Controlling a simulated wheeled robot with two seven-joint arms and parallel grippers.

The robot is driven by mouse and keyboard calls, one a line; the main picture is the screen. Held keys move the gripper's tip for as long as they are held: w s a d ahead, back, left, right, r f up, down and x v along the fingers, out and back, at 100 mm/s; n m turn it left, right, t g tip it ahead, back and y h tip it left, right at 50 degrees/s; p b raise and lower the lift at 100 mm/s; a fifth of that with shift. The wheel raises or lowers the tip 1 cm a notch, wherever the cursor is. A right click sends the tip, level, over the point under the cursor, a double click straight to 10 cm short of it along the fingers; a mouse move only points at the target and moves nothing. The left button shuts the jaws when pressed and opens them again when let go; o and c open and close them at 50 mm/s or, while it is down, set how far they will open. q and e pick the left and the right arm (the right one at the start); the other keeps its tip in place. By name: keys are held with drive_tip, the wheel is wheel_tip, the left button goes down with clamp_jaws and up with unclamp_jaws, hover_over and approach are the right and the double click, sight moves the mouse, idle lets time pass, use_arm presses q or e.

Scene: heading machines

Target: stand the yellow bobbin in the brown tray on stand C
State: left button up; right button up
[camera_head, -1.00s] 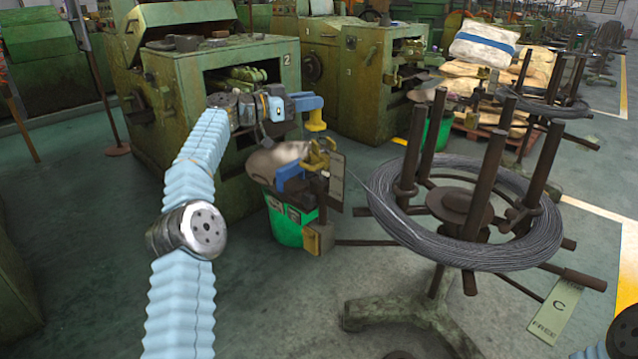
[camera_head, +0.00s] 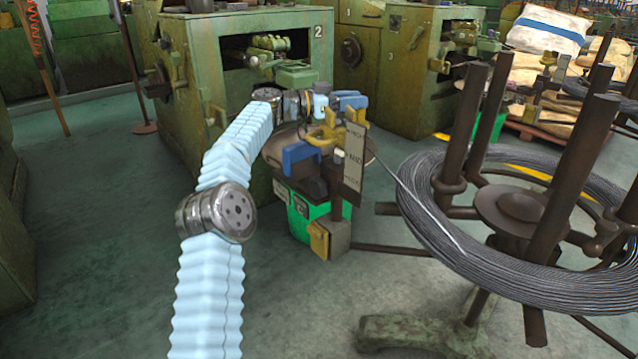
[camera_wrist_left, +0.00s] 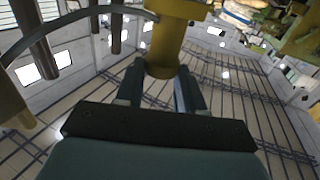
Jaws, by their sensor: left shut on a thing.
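My left gripper (camera_head: 338,104) is shut on the yellow bobbin (camera_head: 332,128). In the left wrist view the bobbin (camera_wrist_left: 163,50) is a yellow cylinder with a wider end, between the fingers (camera_wrist_left: 160,88). In the head view it overlaps a post with a blue clamp (camera_head: 300,154), so the gap between them is unclear. The wire stand (camera_head: 478,305) on the right carries a coil of grey wire and a round brown plate (camera_head: 520,204) at its middle. Its C tag is out of view now. I cannot tell whether this plate is the brown tray. My right gripper is not in view.
A brown round dish (camera_head: 272,152) sits behind the post, above a green bucket (camera_head: 310,208). A hanging sign (camera_head: 353,165) is close to my gripper. Upright bars (camera_head: 468,120) rise around the coil. Green machines (camera_head: 225,60) stand behind. The left floor is clear.

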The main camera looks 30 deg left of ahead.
use_arm(q)
drive_tip(key=shift+s+a+f+b, duration=0.7)
drive_tip(key=shift+s+f+b, duration=0.25)
drive_tip(key=shift+s+f, duration=1.15)
drive_tip(key=shift+s+a+f+b, duration=0.75)
drive_tip(key=shift+s+f+b, duration=0.15)
drive_tip(key=shift+s+f, duration=1.1)
drive_tip(key=shift+s+a+f+b, duration=0.7)
drive_tip(key=shift+s+f+b, duration=0.25)
drive_tip(key=shift+s+f, duration=1.15)
drive_tip(key=shift+w+f+b, duration=0.1)
drive_tip(key=shift+f+b, duration=0.1)
drive_tip(key=shift+b, duration=0.1)
drive_tip(key=o, duration=0.8)
